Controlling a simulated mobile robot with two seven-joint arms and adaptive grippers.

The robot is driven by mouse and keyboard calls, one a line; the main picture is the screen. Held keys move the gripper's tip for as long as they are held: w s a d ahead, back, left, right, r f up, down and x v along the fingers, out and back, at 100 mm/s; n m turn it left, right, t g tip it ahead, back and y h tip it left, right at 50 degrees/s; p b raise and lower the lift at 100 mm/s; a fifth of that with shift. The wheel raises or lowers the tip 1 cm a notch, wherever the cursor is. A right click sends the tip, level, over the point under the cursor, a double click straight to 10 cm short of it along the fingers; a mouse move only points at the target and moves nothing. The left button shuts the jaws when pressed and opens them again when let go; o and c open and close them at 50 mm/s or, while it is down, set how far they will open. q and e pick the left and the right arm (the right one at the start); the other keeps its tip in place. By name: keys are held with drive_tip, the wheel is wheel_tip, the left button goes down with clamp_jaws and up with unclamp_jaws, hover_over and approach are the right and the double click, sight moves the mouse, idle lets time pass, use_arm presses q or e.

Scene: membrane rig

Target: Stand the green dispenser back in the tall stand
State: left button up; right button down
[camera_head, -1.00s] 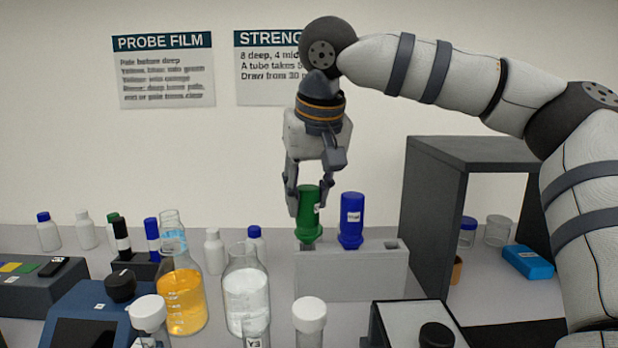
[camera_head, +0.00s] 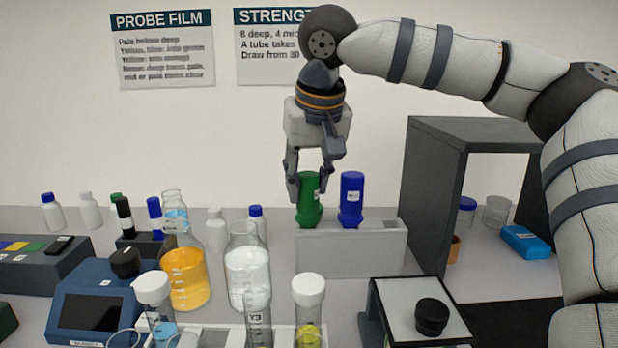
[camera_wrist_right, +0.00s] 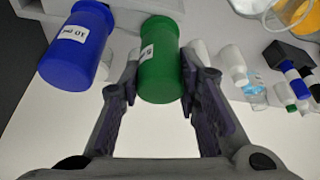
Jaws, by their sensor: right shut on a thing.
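The green dispenser (camera_head: 310,203) is upright at the left part of the tall grey-white stand (camera_head: 350,254), its lower end at the stand's top. I cannot tell how deep it sits. My right gripper (camera_head: 309,193) comes from above and is shut on the green dispenser. In the right wrist view the green dispenser (camera_wrist_right: 160,62) is between the two fingers (camera_wrist_right: 160,88). The blue dispenser (camera_head: 351,200) stands upright in the same stand, just right of the green one. It also shows in the right wrist view (camera_wrist_right: 76,42). My left gripper is not in view.
A dark grey shelf box (camera_head: 434,200) stands right of the stand. Glass bottles with orange (camera_head: 184,281) and clear liquid (camera_head: 247,270) stand front left. A white-capped tube (camera_head: 309,295) and a dark-framed plate device (camera_head: 405,306) are in front. The wall behind is clear below the posters.

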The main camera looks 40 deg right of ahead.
drive_tip(key=shift+f, duration=0.2)
idle(0.4)
drive_tip(key=c, duration=1.1)
unclamp_jaws()
drive_tip(key=v, duration=1.2)
